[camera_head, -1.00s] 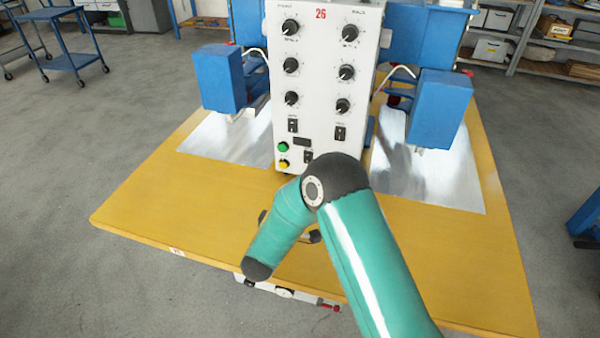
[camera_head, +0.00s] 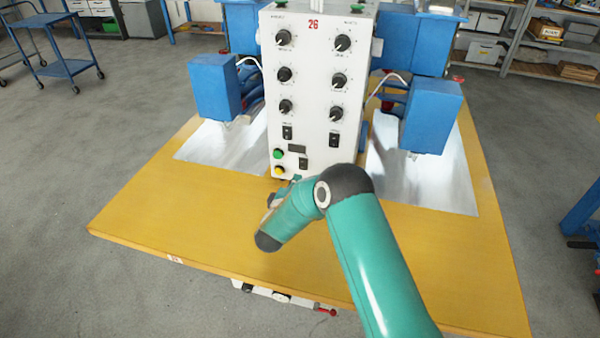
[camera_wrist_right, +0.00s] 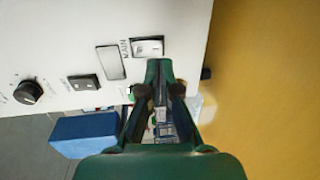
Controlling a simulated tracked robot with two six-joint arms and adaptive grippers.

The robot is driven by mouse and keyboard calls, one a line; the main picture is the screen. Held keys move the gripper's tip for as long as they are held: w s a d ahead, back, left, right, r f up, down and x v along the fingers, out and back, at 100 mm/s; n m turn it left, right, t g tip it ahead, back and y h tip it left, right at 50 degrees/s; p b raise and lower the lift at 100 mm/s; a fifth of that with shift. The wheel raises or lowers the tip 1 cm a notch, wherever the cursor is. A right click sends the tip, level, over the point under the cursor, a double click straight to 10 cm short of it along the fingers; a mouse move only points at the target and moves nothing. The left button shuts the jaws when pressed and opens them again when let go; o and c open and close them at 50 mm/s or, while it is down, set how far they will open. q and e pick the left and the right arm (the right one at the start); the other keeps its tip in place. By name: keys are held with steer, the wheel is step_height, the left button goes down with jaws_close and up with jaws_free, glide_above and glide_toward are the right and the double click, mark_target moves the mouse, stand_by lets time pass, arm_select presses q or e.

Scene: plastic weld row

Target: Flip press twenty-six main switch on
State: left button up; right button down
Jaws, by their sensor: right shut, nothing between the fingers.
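The white control panel of press 26 (camera_head: 312,95) stands upright on the yellow table. Its main switch (camera_wrist_right: 148,46), a small rocker beside the word MAIN, shows in the wrist view. It also shows in the head view (camera_head: 304,163), low on the panel under the small dark display. My right gripper (camera_wrist_right: 160,70) is shut and empty, its tips just below the main switch in the wrist view. I cannot tell whether they touch it, nor which way the rocker is set. In the head view my right arm mostly hides this gripper. My left gripper is not in view.
A green button (camera_head: 278,154) and a yellow button (camera_head: 278,171) sit left of the switch. Two more rockers and several knobs are above. Blue press heads (camera_head: 432,115) flank the panel over shiny metal plates (camera_head: 440,185). The table's front left is clear.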

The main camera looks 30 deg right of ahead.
mark_target(302, 169)
steer(key=shift+p+x, duration=0.3)
steer(key=shift+x, duration=1.7)
steer(key=shift+f, duration=0.1)
steer(key=shift+w+d+f+b, duration=0.15)
steer(key=shift+f+b, duration=0.15)
steer(key=shift+b, duration=0.65)
steer(key=shift+r, duration=0.3)
